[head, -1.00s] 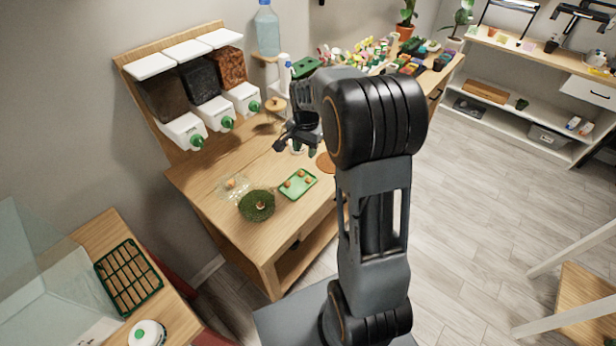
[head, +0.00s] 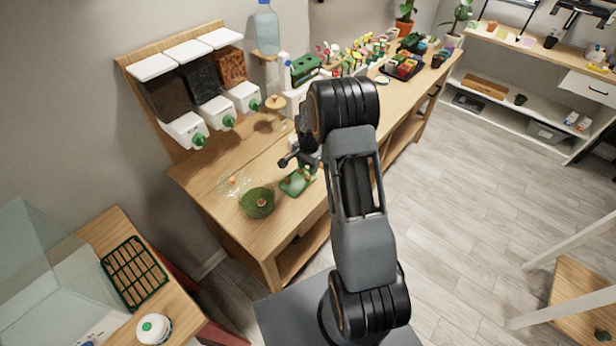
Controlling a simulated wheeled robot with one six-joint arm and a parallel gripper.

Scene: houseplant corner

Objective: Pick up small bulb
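A small brown bulb (head: 294,178) is on the green tray (head: 287,188) on the wooden bench, partly hidden under my gripper. A similar small bulb (head: 261,202) sits in the middle of a round mossy green pad (head: 252,209) at the front left of the tray. Another orange-brown bulb (head: 232,181) lies on a clear, see-through piece left of the tray. My gripper (head: 300,166) hangs just over the back of the tray. Its fingers look spread apart, and I see nothing held between them. My wrist hides part of the tray's right side.
Dispensers with green knobs (head: 228,121) stand on the bench's wall side. A round wooden piece on a stand (head: 275,102) is behind my gripper. Colourful pots and labels (head: 400,66) fill the bench's far end. Bare bench (head: 205,178) lies left of the clear piece.

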